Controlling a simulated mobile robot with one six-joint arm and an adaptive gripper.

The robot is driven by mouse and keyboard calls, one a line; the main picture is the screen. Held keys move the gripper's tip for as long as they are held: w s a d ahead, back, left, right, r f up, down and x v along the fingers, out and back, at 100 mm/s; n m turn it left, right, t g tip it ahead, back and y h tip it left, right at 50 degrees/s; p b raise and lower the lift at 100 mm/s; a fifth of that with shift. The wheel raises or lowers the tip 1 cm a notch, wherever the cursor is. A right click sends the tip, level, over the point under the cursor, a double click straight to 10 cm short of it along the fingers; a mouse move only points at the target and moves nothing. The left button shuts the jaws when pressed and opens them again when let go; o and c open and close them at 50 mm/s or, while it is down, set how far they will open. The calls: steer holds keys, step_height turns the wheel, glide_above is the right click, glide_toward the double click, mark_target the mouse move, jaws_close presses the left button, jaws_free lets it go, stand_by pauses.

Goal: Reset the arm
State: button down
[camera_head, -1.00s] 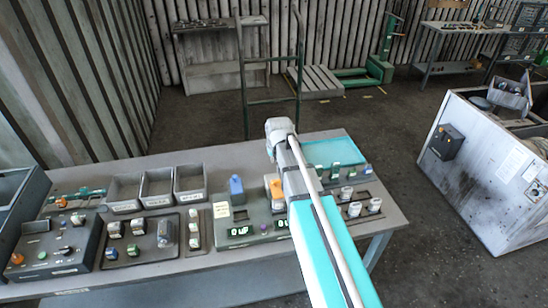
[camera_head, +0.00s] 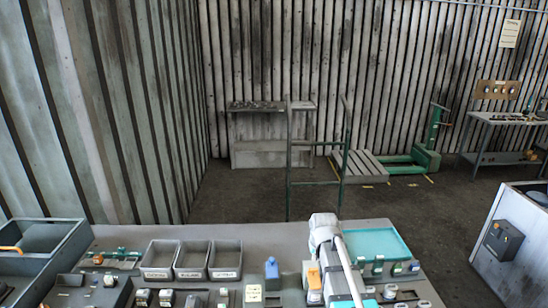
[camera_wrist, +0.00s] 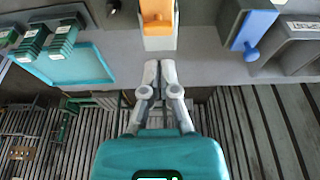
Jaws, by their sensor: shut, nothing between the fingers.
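My gripper (camera_wrist: 158,80) shows in the wrist view with its two grey fingers together and nothing between them. Its fingertips point toward an orange-topped block (camera_wrist: 157,20) on the table and appear apart from it. In the head view my arm reaches over the right part of the workbench (camera_head: 130,238), and the fingers are hidden behind it. The orange-topped block also shows there (camera_head: 314,280), just left of my arm.
Three grey bins (camera_head: 193,259), a blue part (camera_head: 271,268) and a teal tray (camera_head: 375,243) are on the bench. A cart frame (camera_head: 318,145) and a pallet jack (camera_head: 425,158) stand beyond it. A white machine (camera_head: 505,245) stands right, across open floor.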

steer(key=s+f+g+b, duration=0.1)
steer(key=s+f+b, duration=0.2)
steer(key=s, duration=0.5)
steer(key=s+a+f+g+b, duration=0.1)
steer(key=s+f+b, duration=0.3)
steer(key=s, duration=0.5)
steer(key=shift+s+f+g, duration=0.2)
steer(key=shift+f+g, duration=0.4)
steer(key=shift+f, duration=0.25)
stand_by(0.5)
